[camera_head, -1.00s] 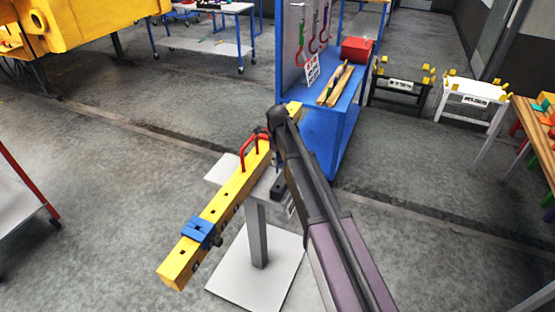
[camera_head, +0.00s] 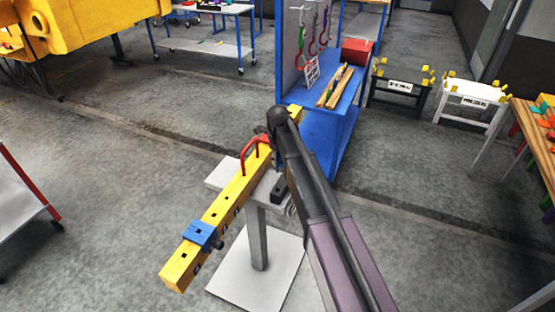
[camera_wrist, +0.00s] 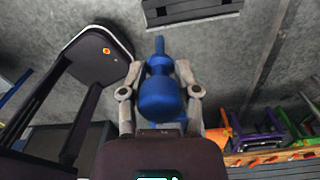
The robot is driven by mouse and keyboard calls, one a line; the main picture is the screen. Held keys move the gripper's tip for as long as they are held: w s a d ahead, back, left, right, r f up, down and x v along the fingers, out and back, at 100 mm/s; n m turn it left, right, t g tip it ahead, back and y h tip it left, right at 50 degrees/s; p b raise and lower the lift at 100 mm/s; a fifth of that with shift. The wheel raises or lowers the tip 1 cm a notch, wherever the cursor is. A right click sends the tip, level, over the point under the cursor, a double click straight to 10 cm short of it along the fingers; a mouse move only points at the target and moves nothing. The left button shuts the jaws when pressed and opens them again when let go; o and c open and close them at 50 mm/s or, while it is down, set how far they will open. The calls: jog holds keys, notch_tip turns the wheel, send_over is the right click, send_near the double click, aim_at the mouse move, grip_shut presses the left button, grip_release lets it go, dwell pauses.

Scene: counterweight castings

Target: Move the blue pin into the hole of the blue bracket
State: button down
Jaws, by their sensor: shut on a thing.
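In the wrist view, my gripper (camera_wrist: 160,85) is shut on the blue pin (camera_wrist: 160,97). The pin has a wide rounded body, and its narrow tip points to the top of the picture, away from my palm. The blue bracket (camera_head: 202,234) sits around the yellow beam (camera_head: 232,193) near its near end in the head view. A small dark square hole shows on its top, and a dark knob is on its right side. My gripper and the pin cannot be made out in the head view; my arm covers that area. The bracket cannot be made out in the wrist view.
The beam lies on a grey pedestal (camera_head: 258,238) and carries a red handle (camera_head: 250,157). A blue workbench (camera_head: 325,125) stands behind it. A wooden table (camera_head: 535,130) with coloured parts is at the right. Open floor lies left of the beam.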

jog(key=shift+r+p, duration=2.15)
jog(key=shift+r, duration=0.2)
jog(key=s+a+n, duration=0.3)
jog(key=s+a, duration=0.9)
jog(key=a, duration=0.3)
jog(key=n, duration=0.2)
send_over(197, 226)
jog(key=s+d, duration=0.1)
jog(key=s, duration=0.1)
jog(key=shift+d, duration=0.1)
jog(key=shift+f, duration=0.25)
jog(key=shift+f+b, duration=6.6)
jog(key=shift+b, duration=0.25)
